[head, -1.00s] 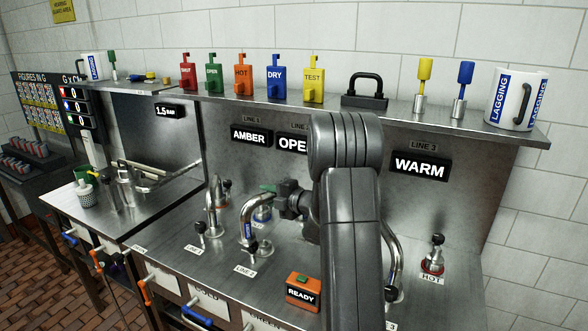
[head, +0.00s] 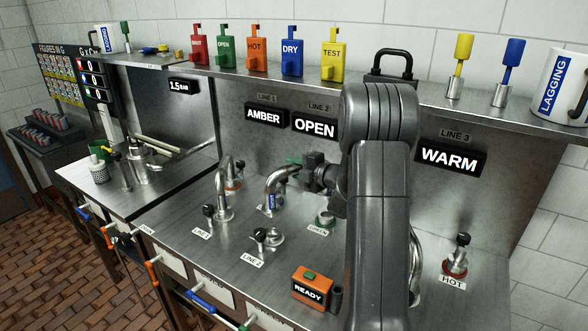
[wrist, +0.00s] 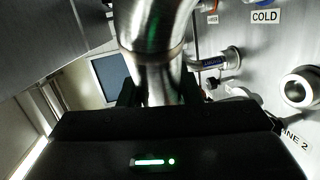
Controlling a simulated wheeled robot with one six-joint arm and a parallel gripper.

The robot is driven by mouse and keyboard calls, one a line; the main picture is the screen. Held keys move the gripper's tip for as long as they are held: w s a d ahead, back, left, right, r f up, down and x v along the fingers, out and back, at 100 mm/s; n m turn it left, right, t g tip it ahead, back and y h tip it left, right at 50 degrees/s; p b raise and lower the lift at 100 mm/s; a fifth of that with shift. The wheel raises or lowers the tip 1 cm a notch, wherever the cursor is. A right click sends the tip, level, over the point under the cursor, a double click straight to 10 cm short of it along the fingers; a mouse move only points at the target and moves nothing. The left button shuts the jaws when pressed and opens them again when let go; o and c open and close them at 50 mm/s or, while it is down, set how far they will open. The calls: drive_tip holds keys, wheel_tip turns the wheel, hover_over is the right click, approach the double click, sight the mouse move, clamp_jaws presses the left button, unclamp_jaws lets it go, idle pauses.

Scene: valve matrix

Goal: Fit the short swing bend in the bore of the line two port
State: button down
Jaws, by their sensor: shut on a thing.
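The short swing bend (head: 279,184) is a shiny curved steel pipe with a blue mark near its lower end. In the wrist view the bend (wrist: 152,35) fills the upper middle, between the jaws. The line two port (head: 273,238) is a short round steel fitting beside a black-knobbed valve and the LINE 2 label. The bend's lower end appears above and behind this port, apart from it. The wrist view shows the port's open bore (wrist: 298,90) at the right.
A curved pipe (head: 222,193) stands at line one, left of the held bend. The orange READY box (head: 312,284) is at the front. The HOT valve (head: 458,255) is right of my arm. Signs line the back panel.

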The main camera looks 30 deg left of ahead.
wheel_tip(320, 180, down, 6)
drive_tip(key=b, duration=0.5)
drive_tip(key=shift+r+b, duration=0.1)
drive_tip(key=shift+b, duration=1.25)
idle(1.3)
drive_tip(key=shift+f+b, duration=1.65)
drive_tip(key=shift+b, duration=0.15)
drive_tip(key=c, duration=1)
unclamp_jaws()
drive_tip(key=shift+d, duration=0.1)
drive_tip(key=shift+o, duration=0.2)
drive_tip(key=shift+d, duration=0.1)
drive_tip(key=b+v, duration=0.1)
drive_tip(key=v, duration=1.2)
drive_tip(key=shift+s+d+r, duration=0.15)
drive_tip(key=shift+d, duration=0.15)
